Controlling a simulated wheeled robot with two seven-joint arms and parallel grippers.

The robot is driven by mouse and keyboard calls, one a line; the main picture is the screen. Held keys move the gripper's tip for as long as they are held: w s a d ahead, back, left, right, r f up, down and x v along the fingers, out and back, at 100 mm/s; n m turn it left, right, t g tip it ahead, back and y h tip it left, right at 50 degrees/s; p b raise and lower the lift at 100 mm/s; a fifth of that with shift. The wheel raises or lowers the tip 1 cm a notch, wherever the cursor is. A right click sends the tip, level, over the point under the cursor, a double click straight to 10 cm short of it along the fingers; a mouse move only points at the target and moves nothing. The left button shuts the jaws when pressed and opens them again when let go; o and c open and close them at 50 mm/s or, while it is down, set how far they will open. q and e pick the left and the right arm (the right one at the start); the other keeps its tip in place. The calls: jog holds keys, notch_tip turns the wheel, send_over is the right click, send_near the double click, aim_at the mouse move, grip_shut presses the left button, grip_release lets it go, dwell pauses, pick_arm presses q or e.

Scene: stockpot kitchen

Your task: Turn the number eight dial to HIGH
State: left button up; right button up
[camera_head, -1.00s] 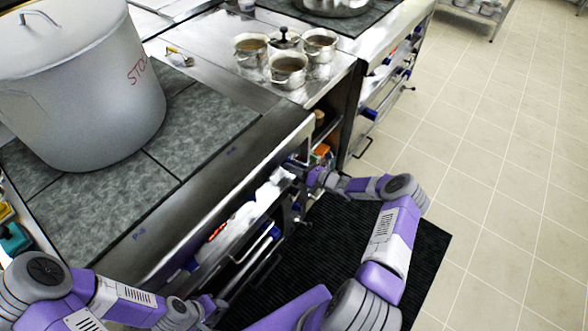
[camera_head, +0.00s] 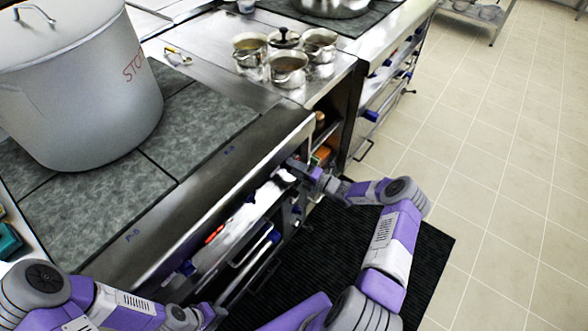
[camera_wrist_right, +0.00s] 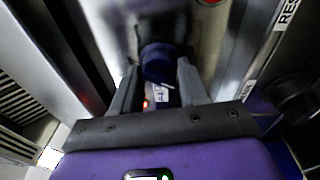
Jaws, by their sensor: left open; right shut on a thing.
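A dark blue round dial (camera_wrist_right: 160,62) on the stove's steel front shows in the right wrist view, between the two grey fingers of my right gripper (camera_wrist_right: 155,88). The fingers are shut on its sides. A small white mark shows just below the dial; its number and setting cannot be read. In the head view my right gripper (camera_head: 292,168) is at the right end of the stove front (camera_head: 225,195), and hides the dial there. My left gripper (camera_head: 214,314) is low at the bottom edge, in front of the stove, small and partly hidden; it is open and apart from the dial.
A big lidded stockpot (camera_head: 75,100) stands on the grey stove top (camera_head: 205,125). Several small pots (camera_head: 289,70) stand on the steel counter beyond. A black mat (camera_head: 400,255) lies on the floor in front. The tiled floor (camera_head: 500,150) at right is clear.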

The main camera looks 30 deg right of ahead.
jog(key=shift+m+t, duration=0.3)
jog(key=shift+m, duration=0.9)
jog(key=o, duration=1)
jog(key=shift+o, duration=0.2)
jog(key=p+v, duration=0.1)
jog(key=v, duration=0.6)
jog(key=shift+s, duration=0.3)
